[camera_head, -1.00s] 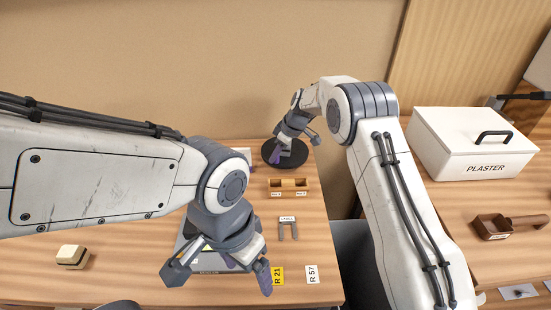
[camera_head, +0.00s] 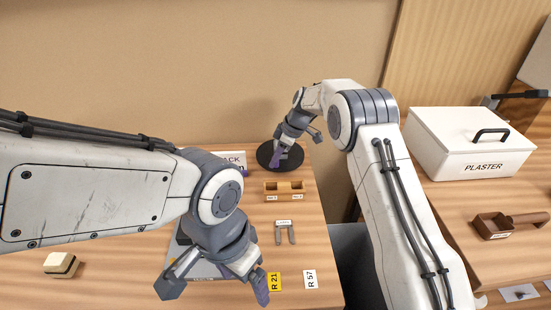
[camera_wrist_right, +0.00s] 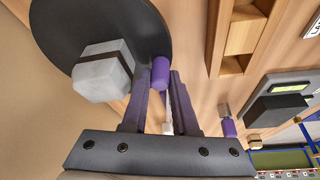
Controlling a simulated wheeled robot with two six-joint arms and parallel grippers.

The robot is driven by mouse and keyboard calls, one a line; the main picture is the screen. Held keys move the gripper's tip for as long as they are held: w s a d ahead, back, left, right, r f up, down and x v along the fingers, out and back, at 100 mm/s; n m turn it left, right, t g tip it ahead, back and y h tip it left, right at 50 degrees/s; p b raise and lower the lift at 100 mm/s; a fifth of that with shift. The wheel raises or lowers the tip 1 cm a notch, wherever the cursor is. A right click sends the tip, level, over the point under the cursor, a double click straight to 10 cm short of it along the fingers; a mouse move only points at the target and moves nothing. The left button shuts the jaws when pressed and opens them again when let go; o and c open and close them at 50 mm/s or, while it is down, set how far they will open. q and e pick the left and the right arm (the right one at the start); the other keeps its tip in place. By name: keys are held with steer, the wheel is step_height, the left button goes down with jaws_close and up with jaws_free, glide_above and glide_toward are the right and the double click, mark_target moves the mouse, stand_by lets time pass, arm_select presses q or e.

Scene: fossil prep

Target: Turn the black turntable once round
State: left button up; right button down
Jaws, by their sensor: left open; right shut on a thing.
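The black turntable (camera_head: 265,154) is a round disc at the back of the table. In the right wrist view the disc (camera_wrist_right: 100,20) carries a grey faceted block (camera_wrist_right: 103,78) with a dark band, and a purple peg (camera_wrist_right: 160,74) stands near its rim. My right gripper (camera_head: 276,160) is over the turntable, and its fingers (camera_wrist_right: 160,92) are shut on the peg in the wrist view. My left gripper (camera_head: 213,284) is open and empty, low over the front of the table, well apart from the turntable.
A pale block (camera_head: 60,264) lies at left. A white PLASTER box (camera_head: 465,150) and brown scoop (camera_head: 508,225) occupy the right-hand surface.

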steer(key=shift+r, duration=0.1)
steer(key=c, duration=1)
jaws_free()
steer(key=shift+o, duration=0.2)
steer(key=w+v, duration=0.1)
steer(key=v, duration=0.9)
steer(key=shift+s+d+r+b, duration=0.15)
steer(key=shift+s+d+b, duration=0.05)
steer(key=shift+s+b, duration=0.25)
